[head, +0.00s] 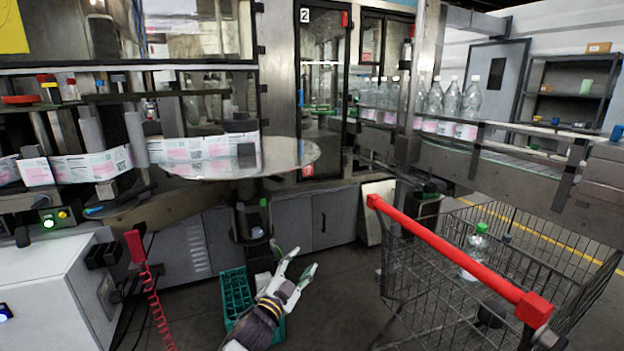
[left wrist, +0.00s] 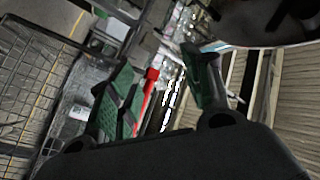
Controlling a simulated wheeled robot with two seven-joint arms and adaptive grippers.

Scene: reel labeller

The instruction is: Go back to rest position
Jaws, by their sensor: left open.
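My left gripper (head: 304,259) is at the lower middle of the head view, its two pale fingers spread and nothing seen between them. It stands over the floor, in front of the grey machine cabinets, and its wrist covers part of the green crate (head: 236,292). In the left wrist view the same gripper (left wrist: 155,68) shows two dark green finger pads wide apart, with no object held between them. My right gripper is not in either view.
A wire shopping cart (head: 455,262) with a red handle (head: 450,252) stands at the right, a green-capped bottle (head: 474,250) in it. A labelling machine with a round plate (head: 285,158) is at the left. A white cabinet (head: 50,280) is at lower left.

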